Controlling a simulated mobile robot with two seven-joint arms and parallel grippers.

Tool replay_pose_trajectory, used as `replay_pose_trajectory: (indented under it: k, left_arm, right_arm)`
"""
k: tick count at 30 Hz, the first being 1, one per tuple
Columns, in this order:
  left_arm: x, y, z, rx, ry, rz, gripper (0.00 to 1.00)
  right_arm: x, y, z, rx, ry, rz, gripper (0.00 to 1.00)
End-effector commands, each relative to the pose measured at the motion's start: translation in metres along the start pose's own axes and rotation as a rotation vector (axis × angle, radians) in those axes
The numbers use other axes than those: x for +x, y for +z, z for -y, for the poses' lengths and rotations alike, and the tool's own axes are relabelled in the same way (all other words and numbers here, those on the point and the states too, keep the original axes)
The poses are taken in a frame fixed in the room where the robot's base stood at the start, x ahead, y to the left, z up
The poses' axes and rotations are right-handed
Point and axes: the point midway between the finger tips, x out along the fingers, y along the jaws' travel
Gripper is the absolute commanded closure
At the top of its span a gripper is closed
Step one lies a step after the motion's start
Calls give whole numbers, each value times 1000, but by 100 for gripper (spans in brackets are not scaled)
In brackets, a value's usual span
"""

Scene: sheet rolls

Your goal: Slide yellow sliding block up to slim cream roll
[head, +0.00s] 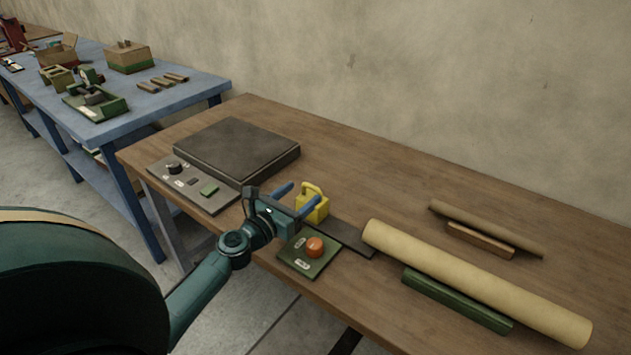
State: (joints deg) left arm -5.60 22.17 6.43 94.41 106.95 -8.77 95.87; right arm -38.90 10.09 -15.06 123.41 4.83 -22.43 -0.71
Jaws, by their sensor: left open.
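The yellow sliding block (312,203), with a handle-like loop on top, sits at the left end of a dark flat rail (346,237) on the wooden table. My left gripper (304,193) is open. Its two blue fingers point toward the block, one on its left side and one across its near right side. I cannot tell whether they touch it. The cream roll (470,282) lies past the right end of the rail, apart from the block, beside a green bar. My right gripper is not in view.
A green panel with an orange button (314,247) lies just right of my gripper. A dark flat box (237,149) and a control panel (192,184) are to the left. A thin brown roll (485,227) lies behind the cream roll. The table's back middle is clear.

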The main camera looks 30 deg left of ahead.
Motion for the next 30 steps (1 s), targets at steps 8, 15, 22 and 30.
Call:
replay_pose_trajectory:
  k: [8,15,22,30]
  left_arm:
    - [50,-1,0,2,0,1,38]
    - [65,-1,1,2,-1,-1,38]
    - [66,-1,1,2,-1,-1,38]
    - [66,-1,0,3,0,-1,57]
  right_arm:
    - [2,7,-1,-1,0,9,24]
    - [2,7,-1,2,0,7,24]
    - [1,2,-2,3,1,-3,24]
    - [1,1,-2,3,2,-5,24]
